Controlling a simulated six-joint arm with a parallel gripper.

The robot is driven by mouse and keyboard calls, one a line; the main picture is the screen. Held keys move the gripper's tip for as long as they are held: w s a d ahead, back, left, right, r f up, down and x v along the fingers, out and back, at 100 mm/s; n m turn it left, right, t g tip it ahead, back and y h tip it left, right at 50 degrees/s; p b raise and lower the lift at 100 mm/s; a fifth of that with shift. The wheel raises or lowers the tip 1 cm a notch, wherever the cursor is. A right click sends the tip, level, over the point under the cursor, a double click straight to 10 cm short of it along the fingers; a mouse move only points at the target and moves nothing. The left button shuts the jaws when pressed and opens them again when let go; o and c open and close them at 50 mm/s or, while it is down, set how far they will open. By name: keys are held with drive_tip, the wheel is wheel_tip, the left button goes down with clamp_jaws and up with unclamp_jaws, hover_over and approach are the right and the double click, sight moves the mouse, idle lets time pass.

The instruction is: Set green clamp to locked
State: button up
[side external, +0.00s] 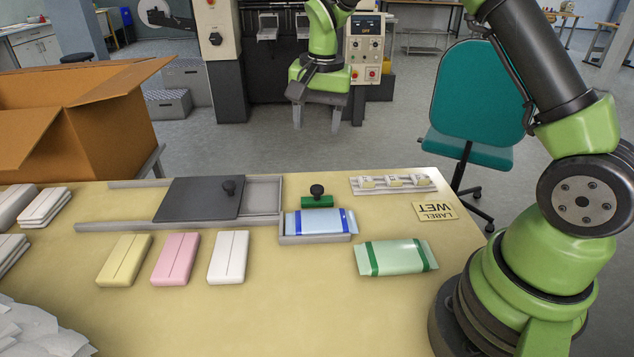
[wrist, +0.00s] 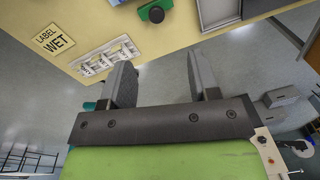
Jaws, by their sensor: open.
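The green clamp (side external: 317,201) is a small green block with a black knob on top. It sits on the table at the back edge of a grey tray (side external: 290,239) that holds a white and blue packet (side external: 318,222). My gripper (side external: 318,116) is beyond the far edge of the table, above the floor and apart from the clamp. Its two fingers (wrist: 163,72) are spread with nothing between them. I cannot tell whether the clamp is locked.
A grey sliding lid (side external: 195,199) with a black knob partly covers a shallow tray left of the clamp. A strip of white switches (side external: 393,182) and a "LABEL WET" card (side external: 434,211) lie right. A green-banded packet (side external: 396,257) lies front right. Yellow, pink and white packets lie front left.

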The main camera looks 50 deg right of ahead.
drive_tip(key=m+g, duration=0.1)
hover_over(318, 190)
wheel_tip(318, 190, down, 5)
drive_tip(key=f, duration=1)
drive_tip(key=shift+w+d+f, duration=0.1)
drive_tip(key=shift+w+d, duration=0.15)
drive_tip(key=shift+w, duration=0.15)
clamp_jaws()
drive_tip(key=shift+s+a, duration=0.9)
drive_tip(key=shift+s, duration=0.05)
unclamp_jaws()
